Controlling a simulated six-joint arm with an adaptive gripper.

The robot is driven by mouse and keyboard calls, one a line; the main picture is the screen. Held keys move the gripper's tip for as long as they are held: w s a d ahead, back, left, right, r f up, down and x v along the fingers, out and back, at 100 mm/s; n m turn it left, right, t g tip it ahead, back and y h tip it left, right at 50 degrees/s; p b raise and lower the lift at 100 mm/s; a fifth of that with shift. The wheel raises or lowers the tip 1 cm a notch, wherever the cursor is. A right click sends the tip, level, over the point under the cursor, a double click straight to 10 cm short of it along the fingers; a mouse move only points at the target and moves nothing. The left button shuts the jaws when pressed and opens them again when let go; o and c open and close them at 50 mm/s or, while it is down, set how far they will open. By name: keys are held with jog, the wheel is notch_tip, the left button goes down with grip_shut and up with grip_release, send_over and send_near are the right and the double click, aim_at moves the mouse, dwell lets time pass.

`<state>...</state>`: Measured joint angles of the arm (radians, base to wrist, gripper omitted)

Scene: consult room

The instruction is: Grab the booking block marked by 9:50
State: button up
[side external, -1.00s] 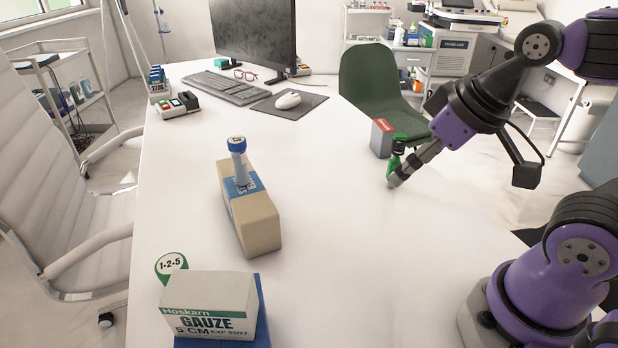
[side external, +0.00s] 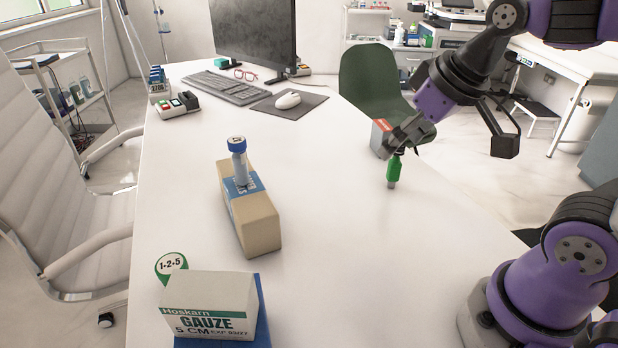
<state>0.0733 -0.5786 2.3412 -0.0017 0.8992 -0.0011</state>
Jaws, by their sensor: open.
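No marking that reads 9:50 is legible, so I cannot tell which thing is the booking block. A grey block with a red upper face (side external: 379,138) stands at the right side of the desk, partly hidden by my gripper (side external: 392,150). My gripper is open and points down and left beside this block; whether they touch is unclear. A small green item with a grey lower end (side external: 394,169) is just below my gripper; I cannot tell whether it touches the fingers. A beige block with a blue label (side external: 256,222) lies mid-desk, with a blue-capped tube (side external: 238,162) upright at it.
A gauze box (side external: 209,305) sits on a blue base at the front, beside a round 1-2-5 sign (side external: 171,265). A keyboard (side external: 227,88), mouse (side external: 288,101) and monitor (side external: 255,40) are at the back.

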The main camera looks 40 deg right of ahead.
jog(key=w+d+r+m, duration=0.1)
jog(key=w+d+m, duration=0.1)
jog(key=w+d, duration=0.45)
jog(key=m+g+h, duration=0.1)
jog(key=m+h, duration=0.1)
jog(key=m, duration=0.2)
send_near(385, 126)
jog(key=w+f, duration=0.1)
jog(key=shift+g, duration=0.3)
jog(key=x, duration=0.5)
jog(key=shift+d, duration=0.25)
jog(key=x, duration=0.6)
grip_shut()
